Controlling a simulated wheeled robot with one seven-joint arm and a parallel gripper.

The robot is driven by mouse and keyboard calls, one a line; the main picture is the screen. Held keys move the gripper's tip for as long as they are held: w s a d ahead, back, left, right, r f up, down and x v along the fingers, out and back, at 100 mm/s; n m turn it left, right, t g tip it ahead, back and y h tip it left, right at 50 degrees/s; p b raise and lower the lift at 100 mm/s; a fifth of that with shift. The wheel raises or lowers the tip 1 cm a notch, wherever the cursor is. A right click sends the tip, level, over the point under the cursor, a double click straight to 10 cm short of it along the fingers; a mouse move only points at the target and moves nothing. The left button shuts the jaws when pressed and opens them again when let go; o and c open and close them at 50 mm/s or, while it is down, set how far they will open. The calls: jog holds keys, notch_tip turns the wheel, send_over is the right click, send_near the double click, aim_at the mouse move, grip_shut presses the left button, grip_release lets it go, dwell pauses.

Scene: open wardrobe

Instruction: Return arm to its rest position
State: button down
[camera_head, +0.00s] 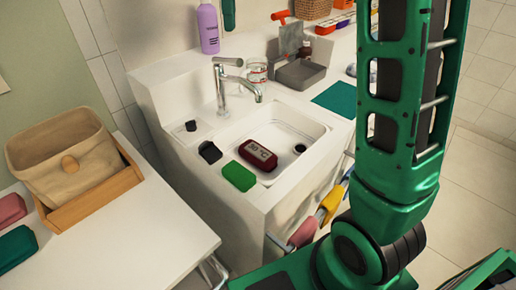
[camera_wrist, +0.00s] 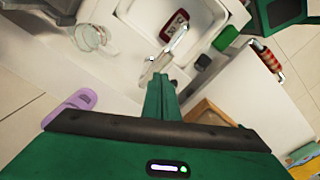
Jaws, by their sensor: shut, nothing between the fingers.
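My green arm (camera_head: 400,100) stands upright on the right side of the head view, bent at a joint low in the picture. I cannot tell how far the fingertips are from the faucet.
The white sink (camera_head: 228,133) holds a dark red digital device (camera_head: 280,150). A green block (camera_head: 238,176) sits on its front edge. A purple bottle (camera_head: 208,30) and grey bin (camera_head: 300,75) stand behind. Left is a table with a beige basket (camera_head: 55,150). Tiled floor at right looks clear.

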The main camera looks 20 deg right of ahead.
jog(key=s+d+f+m, duration=0.5)
jog(key=s+d, duration=0.2)
jog(key=s, duration=0.2)
jog(key=s+d+f+m, duration=0.45)
jog(key=s+d, duration=0.25)
jog(key=s, duration=0.3)
jog(key=s+d+f+m, duration=0.2)
jog(key=s+f, duration=0.4)
jog(key=s, duration=0.3)
jog(key=s+d+f+m, duration=0.1)
jog(key=s+f+m, duration=0.4)
jog(key=s, duration=0.4)
jog(key=shift+s+d+f, duration=0.3)
jog(key=shift+d+f, duration=0.1)
jog(key=shift+f, duration=0.15)
jog(key=shift+w+f, duration=0.2)
jog(key=shift+w, duration=0.4)
